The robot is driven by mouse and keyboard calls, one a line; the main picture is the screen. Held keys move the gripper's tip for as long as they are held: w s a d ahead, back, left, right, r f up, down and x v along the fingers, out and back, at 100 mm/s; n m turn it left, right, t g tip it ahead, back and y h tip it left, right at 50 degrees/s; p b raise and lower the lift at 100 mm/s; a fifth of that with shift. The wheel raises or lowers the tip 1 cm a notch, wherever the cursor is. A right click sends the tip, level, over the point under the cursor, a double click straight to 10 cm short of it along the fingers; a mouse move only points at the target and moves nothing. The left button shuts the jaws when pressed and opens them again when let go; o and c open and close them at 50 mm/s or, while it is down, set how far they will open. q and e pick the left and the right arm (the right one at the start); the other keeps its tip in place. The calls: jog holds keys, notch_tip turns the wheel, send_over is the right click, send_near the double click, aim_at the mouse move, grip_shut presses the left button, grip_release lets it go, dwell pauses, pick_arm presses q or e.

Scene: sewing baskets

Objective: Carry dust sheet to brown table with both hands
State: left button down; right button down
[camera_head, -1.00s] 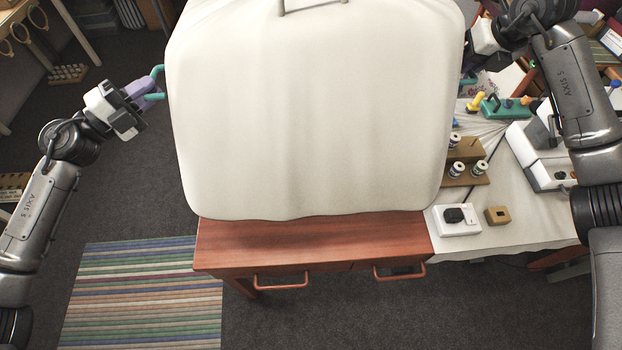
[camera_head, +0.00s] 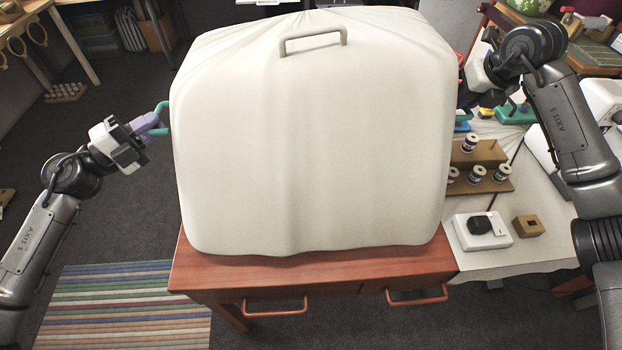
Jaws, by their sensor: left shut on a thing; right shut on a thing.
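The dust sheet (camera_head: 310,150) is a large cream cover with a grey handle (camera_head: 313,41) on top. It fills the middle of the head view, upright, over the brown table (camera_head: 330,275). Whether its lower edge touches the tabletop I cannot tell. My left gripper (camera_head: 158,119) is shut at the cover's left side, by a teal handle (camera_head: 160,131). My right gripper (camera_head: 464,88) is at the cover's right side, its fingers mostly hidden behind the cover's edge and the wrist. The brown table is reddish wood with two drawer handles; the cover hides most of its top.
A cloth-covered table (camera_head: 540,225) adjoins on the right, with a wooden spool stand (camera_head: 487,184), a white device (camera_head: 483,232) and a small brown block (camera_head: 527,226). A striped rug (camera_head: 130,305) lies at the lower left.

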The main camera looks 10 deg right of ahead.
jog(key=shift+f, duration=0.1)
dwell(0.3)
